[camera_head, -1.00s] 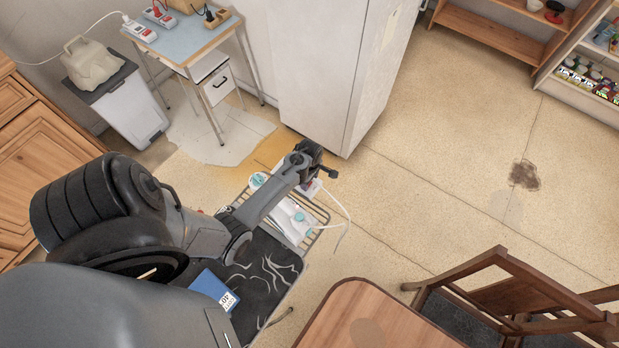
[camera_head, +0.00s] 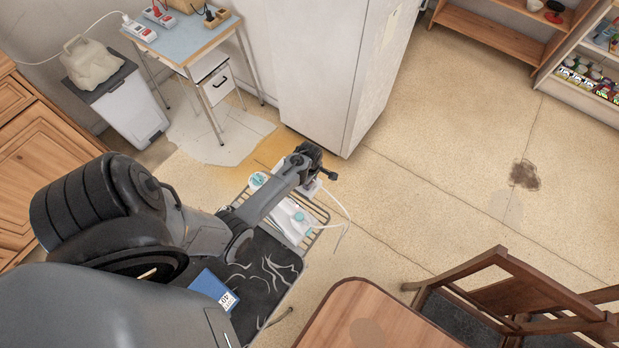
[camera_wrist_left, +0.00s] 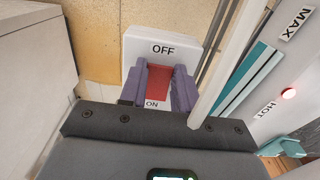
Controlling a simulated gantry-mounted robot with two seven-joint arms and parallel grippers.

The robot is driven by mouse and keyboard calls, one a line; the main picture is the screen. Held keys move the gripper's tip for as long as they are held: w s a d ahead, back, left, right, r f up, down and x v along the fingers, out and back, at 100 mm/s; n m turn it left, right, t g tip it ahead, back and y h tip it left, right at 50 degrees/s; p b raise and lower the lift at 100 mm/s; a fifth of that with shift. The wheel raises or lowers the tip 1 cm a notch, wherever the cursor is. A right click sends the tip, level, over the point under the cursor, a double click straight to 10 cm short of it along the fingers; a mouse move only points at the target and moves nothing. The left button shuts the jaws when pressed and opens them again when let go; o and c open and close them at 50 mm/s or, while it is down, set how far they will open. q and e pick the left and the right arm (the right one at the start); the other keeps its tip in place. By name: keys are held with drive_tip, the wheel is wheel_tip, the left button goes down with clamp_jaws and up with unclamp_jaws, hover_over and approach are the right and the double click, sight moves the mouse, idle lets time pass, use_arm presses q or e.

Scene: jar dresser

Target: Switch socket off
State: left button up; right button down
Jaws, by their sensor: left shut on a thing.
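The white socket (camera_wrist_left: 152,48) shows in the left wrist view, with a red switch (camera_wrist_left: 158,80) between an OFF label at its far end and an ON label at its near end. My left gripper (camera_wrist_left: 163,84) has its two purple fingers on either side of the red switch and is shut on it. In the head view a white part of the socket (camera_head: 312,188) shows just below my left gripper (camera_head: 316,178), at the end of the rack; the arm hides much of it. My right gripper is not in view.
A white cable (camera_head: 338,207) loops from the socket, and a pale rod crosses beside the fingers in the wrist view. A white device with MAX and HOT labels (camera_wrist_left: 272,75) stands close on the right. A white cabinet (camera_head: 320,75) stands behind; a wooden table (camera_head: 345,320) is in front.

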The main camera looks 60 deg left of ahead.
use_arm(q)
drive_tip(key=shift+a+r+t+h+p, duration=0.3)
drive_tip(key=shift+h+p, duration=0.4)
drive_tip(key=shift+p, duration=0.25)
drive_tip(key=shift+s+a+t+h+p, duration=0.2)
drive_tip(key=shift+t+h+p, duration=0.2)
drive_tip(key=shift+h, duration=0.3)
drive_tip(key=o, duration=1.1)
drive_tip(key=shift+c, duration=0.2)
